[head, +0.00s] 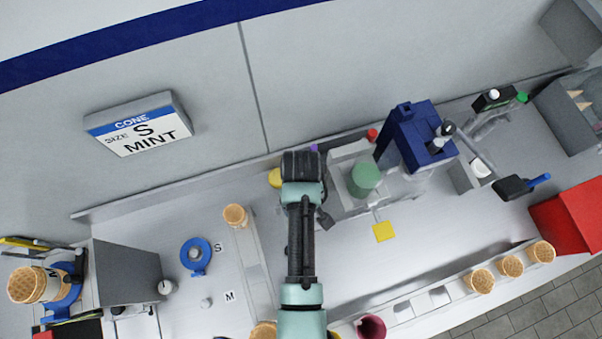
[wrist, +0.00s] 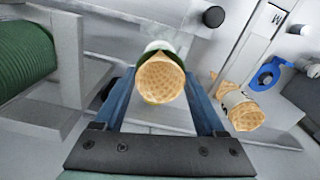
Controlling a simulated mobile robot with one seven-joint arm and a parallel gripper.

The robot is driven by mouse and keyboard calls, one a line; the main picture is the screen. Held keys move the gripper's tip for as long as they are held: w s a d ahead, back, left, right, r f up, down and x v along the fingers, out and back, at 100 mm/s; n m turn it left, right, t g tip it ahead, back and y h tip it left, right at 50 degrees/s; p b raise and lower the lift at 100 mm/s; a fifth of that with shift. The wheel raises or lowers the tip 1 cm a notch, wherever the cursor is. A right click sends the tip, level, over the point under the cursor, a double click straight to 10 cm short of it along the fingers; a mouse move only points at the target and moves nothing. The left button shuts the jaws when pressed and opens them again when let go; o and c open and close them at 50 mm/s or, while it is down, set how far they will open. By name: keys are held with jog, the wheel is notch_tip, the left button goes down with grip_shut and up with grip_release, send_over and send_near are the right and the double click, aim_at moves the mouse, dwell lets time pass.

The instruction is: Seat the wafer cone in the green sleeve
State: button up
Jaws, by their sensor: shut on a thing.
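My gripper (head: 302,168) is over the back of the counter in the head view, where it hides what lies under it. In the wrist view my gripper (wrist: 162,74) has its two blue fingers on either side of a wafer cone (wrist: 160,80), shut on it. The cone's wide patterned end faces the camera. I cannot tell whether the green edge is the sleeve, nor how deep the cone sits in anything.
A green ribbed cylinder (wrist: 24,55) stands close on the left in the wrist view, with a grey upright plate (wrist: 68,52) beside it. Another wafer cone (wrist: 243,112) is at right by a blue ring (wrist: 268,74). A dark blue machine (head: 415,137) stands right of my gripper.

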jog(key=o, duration=0.8)
jog(key=shift+r, duration=0.1)
notch_tip(320, 180, up, 2)
jog(key=shift+r+p, duration=0.15)
jog(key=shift+p, duration=0.95)
jog(key=shift+r, duration=1.2)
jog(key=shift+s, duration=0.1)
